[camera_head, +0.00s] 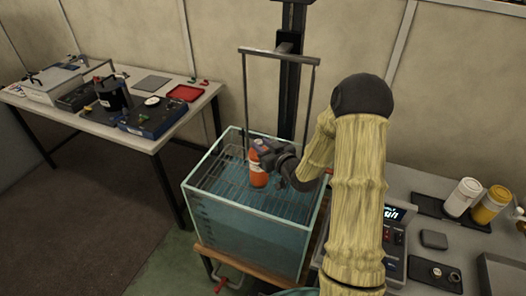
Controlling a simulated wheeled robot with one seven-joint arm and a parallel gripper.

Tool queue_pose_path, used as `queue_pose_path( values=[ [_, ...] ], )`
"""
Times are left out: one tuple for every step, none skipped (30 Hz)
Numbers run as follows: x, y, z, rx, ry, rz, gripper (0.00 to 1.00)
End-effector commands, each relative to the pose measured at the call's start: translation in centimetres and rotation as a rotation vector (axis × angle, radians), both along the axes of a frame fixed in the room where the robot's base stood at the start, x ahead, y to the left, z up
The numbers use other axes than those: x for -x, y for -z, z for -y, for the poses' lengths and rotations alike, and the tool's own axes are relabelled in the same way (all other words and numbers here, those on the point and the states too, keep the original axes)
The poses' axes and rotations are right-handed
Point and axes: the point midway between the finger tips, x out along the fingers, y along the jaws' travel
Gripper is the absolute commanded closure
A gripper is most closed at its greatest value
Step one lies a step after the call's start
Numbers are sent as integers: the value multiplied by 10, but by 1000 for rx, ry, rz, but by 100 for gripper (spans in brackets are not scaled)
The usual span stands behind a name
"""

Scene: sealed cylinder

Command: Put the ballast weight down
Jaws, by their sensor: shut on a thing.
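My gripper (262,152) is dark and reaches over the glass water tank (250,238) from the right. It is shut on an orange-red cylinder (259,176) with a pale band, held upright near the back of the tank. I cannot tell whether this cylinder is the ballast weight, or whether its bottom touches the wire rack (228,181) in the tank. Part of its upper end is hidden by the gripper. No other thing in view is clearly the ballast weight.
A hanging frame (246,95) on a dark column (291,85) stands over the tank. The right bench holds a lit instrument (393,232), a white jar (463,197) and a yellow jar (491,205). The left table (152,138) holds equipment and a red tray (185,93).

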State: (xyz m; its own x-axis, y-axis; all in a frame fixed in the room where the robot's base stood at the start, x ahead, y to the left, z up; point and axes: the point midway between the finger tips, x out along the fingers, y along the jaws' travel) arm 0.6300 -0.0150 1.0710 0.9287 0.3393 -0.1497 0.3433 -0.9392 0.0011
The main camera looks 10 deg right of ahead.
Motion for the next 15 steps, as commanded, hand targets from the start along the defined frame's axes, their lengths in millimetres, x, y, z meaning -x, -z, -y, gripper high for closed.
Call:
queue_pose_path(
  values=[
    [0,7,0,-2,1,-5,96],
    [0,12,0,-2,1,-5,96],
    [0,16,0,-2,0,-4,96],
    [0,20,0,-2,0,-4,96],
    [0,22,0,-2,0,-4,96],
    [0,24,0,-2,0,-2,96],
    [0,25,0,-1,0,-1,96],
    [0,26,0,-1,0,0,96],
    [0,27,0,0,0,0,96],
    [0,26,0,0,-1,1,96],
    [0,26,-1,0,-1,1,96],
    [0,26,-1,1,-1,0,96],
    [0,26,-1,1,-1,0,96],
    [0,26,-1,0,-1,0,96],
    [0,27,-1,0,-2,0,96]
  ],
)
